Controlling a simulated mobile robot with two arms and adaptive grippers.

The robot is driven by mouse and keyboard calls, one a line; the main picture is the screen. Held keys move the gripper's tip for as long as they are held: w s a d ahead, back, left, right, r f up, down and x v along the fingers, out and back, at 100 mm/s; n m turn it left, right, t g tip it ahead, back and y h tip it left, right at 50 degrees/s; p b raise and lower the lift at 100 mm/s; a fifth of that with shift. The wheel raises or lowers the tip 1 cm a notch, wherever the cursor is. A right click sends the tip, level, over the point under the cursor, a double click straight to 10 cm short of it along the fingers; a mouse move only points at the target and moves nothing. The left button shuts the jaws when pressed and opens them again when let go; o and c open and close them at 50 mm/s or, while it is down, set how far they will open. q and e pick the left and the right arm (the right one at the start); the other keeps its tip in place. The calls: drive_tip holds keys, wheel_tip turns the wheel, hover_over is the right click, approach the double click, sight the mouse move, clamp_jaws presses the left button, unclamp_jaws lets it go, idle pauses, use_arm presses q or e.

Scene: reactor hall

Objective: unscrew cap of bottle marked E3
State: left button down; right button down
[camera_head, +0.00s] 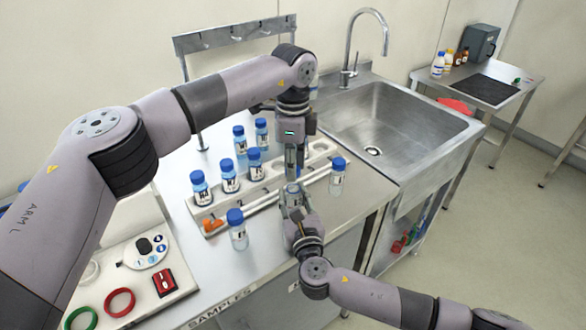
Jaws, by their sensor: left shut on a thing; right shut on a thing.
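My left gripper (291,168) points straight down over the bench, directly above my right gripper (292,203). The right gripper reaches in from the front and is shut on a small bottle, which is mostly hidden by the fingers. The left gripper is shut at the top of this bottle, on its cap; the cap is hidden between the fingers. I cannot read the mark on the held bottle.
A steel sink (372,118) with a tall tap is to the right. A white board (118,262) with red and green rings and a red box (164,282) lies at the left. A side table (483,90) with bottles stands at the back right.

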use_arm(q)
wheel_tip(320, 180, up, 2)
drive_tip(key=shift+r, duration=0.25)
use_arm(e)
drive_tip(key=c, duration=1.1)
unclamp_jaws()
drive_tip(key=shift+s, duration=0.1)
drive_tip(key=v, duration=1.2)
